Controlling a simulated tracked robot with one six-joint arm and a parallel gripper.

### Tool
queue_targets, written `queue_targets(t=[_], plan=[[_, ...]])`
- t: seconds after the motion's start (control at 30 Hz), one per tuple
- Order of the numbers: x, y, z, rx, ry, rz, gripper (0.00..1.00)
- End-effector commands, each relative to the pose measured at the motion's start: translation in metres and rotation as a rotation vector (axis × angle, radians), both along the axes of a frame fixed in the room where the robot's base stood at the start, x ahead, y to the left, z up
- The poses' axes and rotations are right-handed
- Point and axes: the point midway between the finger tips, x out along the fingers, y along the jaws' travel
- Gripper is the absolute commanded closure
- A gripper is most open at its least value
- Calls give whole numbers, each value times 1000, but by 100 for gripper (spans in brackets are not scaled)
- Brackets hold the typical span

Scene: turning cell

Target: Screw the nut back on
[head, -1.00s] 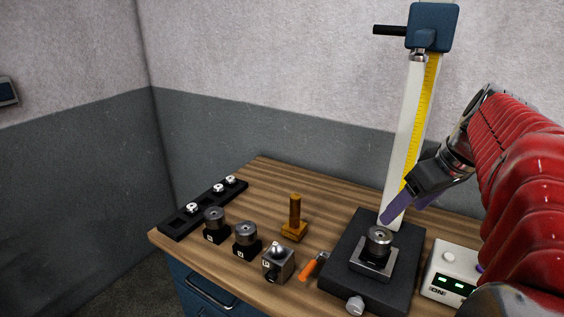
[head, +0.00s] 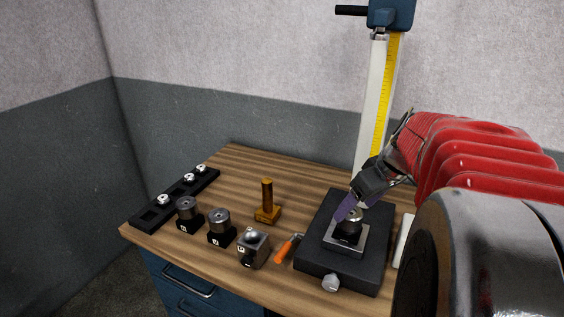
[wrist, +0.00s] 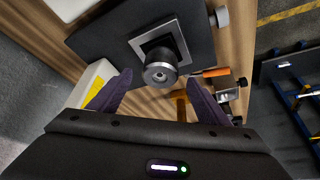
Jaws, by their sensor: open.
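A round metal piece with a central hole (wrist: 160,74) sits upright in a square metal holder (wrist: 147,38) on a black base plate (wrist: 103,39). I cannot tell whether its top is the nut. It also shows in the head view, partly behind a finger. My gripper (head: 347,212) has purple fingers and reaches down over this piece. In the wrist view the fingers (wrist: 158,80) are apart, one on each side of the piece, with nothing between them held. Small silver nut-like parts (head: 163,200) sit in a black rack (head: 150,218) at the left.
Free wood lies at the back left.

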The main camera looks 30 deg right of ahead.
Motion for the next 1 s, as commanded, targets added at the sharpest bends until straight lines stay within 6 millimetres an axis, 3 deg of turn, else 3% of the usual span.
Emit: queue_targets(t=[0.3,0.7,1.0], plan=[[15,1,-34,0,1,1,29],[17,1,-40,-1,1,-1,29],[17,0,-39,-1,0,-1,50]])
